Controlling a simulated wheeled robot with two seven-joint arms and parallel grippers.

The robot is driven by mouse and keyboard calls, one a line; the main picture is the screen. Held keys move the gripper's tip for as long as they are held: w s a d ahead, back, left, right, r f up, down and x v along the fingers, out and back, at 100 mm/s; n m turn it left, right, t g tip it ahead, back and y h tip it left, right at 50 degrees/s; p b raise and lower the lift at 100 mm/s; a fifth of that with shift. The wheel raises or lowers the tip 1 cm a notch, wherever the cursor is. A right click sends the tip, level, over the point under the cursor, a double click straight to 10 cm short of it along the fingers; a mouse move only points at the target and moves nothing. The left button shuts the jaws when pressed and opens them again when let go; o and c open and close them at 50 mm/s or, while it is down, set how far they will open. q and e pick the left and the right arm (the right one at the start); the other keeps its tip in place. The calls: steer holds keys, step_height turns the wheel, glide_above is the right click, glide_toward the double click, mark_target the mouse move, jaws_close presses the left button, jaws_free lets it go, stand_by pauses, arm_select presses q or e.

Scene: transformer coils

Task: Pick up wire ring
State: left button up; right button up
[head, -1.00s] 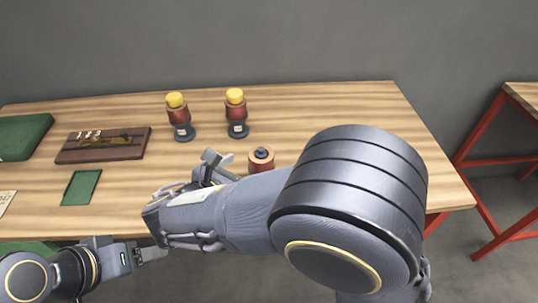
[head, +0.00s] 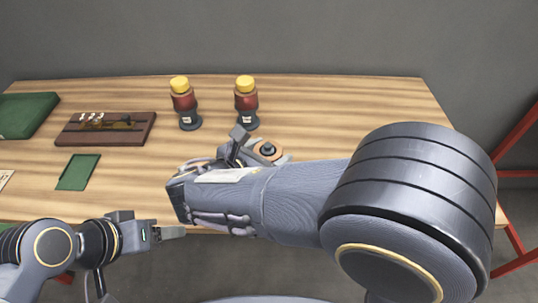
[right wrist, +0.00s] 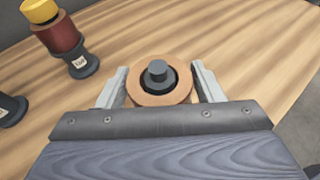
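The wire ring (right wrist: 147,98) is a copper-coloured coil with a dark post or core in its centre. It stands on the wooden table. My right gripper (right wrist: 161,85) is open, with one finger on each side of the ring, very near its edges; I cannot tell whether they touch it. In the head view the ring (head: 259,149) shows between the right fingers, its lower part hidden by my gripper. My left gripper (head: 172,231) is low at the table's front edge, away from the ring; its finger gap cannot be made out.
Two red coil assemblies with yellow tops, one left (head: 183,102) and one right (head: 246,101), stand behind the gripper. A dark wooden tray (head: 70,137) with small parts and a green mat (head: 77,172) lie to the left. The table's right side (head: 400,105) is clear.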

steer(key=c, duration=0.7)
step_height(320, 180, up, 9)
steer(key=shift+p, duration=1)
steer(key=shift+r+p, duration=0.4)
steer(key=shift+r, duration=0.3)
steer(key=shift+w, duration=0.1)
